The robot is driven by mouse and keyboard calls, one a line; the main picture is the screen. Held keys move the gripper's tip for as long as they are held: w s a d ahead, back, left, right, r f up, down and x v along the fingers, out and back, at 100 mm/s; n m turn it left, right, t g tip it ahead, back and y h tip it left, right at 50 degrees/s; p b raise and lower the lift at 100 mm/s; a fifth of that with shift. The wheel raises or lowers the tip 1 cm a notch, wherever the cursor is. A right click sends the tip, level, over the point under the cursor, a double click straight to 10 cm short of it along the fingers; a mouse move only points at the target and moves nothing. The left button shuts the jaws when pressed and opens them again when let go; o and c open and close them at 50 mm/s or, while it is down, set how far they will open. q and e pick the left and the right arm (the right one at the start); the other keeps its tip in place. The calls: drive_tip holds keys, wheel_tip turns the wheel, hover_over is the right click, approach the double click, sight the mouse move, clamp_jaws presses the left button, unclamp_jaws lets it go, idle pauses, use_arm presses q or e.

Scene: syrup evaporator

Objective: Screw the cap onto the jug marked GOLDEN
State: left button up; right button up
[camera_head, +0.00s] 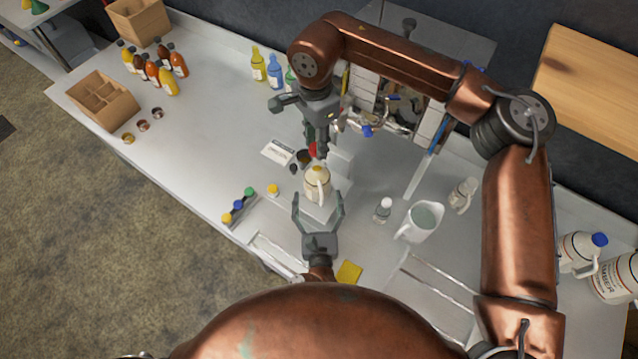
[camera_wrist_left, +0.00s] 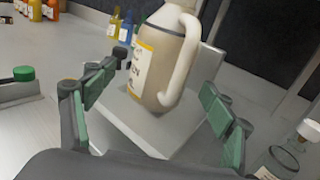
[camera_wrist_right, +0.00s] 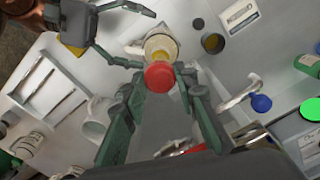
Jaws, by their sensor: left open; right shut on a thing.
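The jug (camera_head: 317,188), cream with a white handle and an orange-edged label, stands upright on a pale platform (camera_head: 342,168). In the left wrist view the jug (camera_wrist_left: 160,70) shows its label at an angle, only partly readable. Its open mouth (camera_wrist_right: 160,43) shows amber in the right wrist view. My right gripper (camera_head: 318,152) is shut on a red cap (camera_wrist_right: 160,76), which appears above the jug, near its mouth; the exact gap is unclear. My left gripper (camera_head: 318,212) is open, its fingers on either side of the jug's near side, apart from it.
A white pitcher (camera_head: 420,221) and a small bottle (camera_head: 382,210) stand right of the jug. A metal tap (camera_head: 372,124) is close behind my right gripper.

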use_arm(q)
drive_tip(key=shift+w, duration=2.1)
drive_tip(key=c, duration=1.8)
use_arm(e)
hover_over(317, 166)
drive_tip(key=shift+s+f, duration=0.1)
drive_tip(key=shift+f, duration=2.4)
drive_tip(key=shift+f, duration=0.9)
drive_tip(key=shift+f, duration=0.55)
